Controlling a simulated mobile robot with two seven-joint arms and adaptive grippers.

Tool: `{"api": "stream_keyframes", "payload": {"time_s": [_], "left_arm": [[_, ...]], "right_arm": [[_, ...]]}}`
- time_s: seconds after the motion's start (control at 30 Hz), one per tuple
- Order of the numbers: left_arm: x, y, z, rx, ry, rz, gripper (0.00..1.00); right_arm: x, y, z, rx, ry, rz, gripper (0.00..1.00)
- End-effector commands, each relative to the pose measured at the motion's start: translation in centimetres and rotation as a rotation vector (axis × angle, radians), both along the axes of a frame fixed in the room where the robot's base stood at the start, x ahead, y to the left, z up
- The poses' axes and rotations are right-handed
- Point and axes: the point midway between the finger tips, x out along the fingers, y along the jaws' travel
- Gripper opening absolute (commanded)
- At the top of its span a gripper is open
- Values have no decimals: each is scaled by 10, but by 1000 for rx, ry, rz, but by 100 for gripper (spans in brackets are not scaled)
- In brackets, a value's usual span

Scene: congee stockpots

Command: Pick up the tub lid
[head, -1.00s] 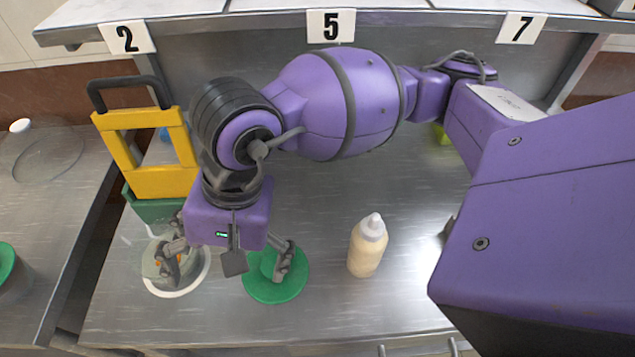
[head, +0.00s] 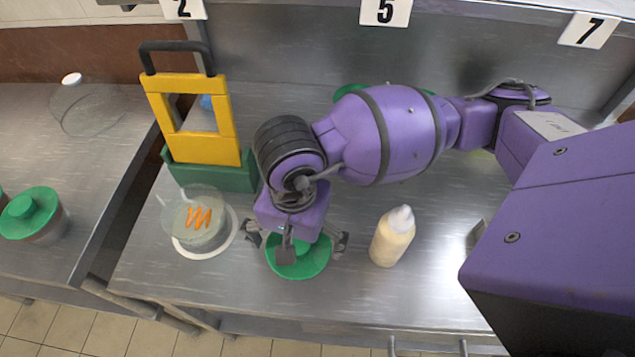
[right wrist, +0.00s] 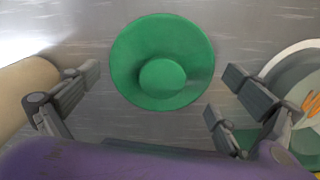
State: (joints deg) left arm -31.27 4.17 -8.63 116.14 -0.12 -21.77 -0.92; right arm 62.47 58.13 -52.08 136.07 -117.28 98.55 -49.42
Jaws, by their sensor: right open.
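The green tub lid (head: 312,265) lies flat on the steel counter, with its round knob facing up. It also shows in the right wrist view (right wrist: 190,55), centred between the fingers. My right gripper (head: 295,241) is open above the lid, pointing down, with one finger to each side of it. The fingers (right wrist: 162,80) do not touch the lid in the wrist view. The gripper body hides part of the lid in the head view. My left gripper is not in view.
A clear tub with orange strips (head: 198,219) stands on a white plate just left of the lid. A cream squeeze bottle (head: 392,238) stands to its right. Behind the tub is a green box (head: 215,174) with a yellow frame (head: 192,120). Another green-lidded tub (head: 30,214) stands on the left counter.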

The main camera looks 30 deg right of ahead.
Motion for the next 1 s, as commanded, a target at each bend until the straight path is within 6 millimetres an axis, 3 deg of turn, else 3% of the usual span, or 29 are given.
{"api": "stream_keyframes", "payload": {"time_s": [0.17,0.5,1.0], "left_arm": [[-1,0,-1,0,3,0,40],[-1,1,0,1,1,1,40],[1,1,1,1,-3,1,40]], "right_arm": [[2,1,2,1,-6,2,99],[2,1,2,0,-6,2,56],[1,1,0,0,-1,1,52]]}}
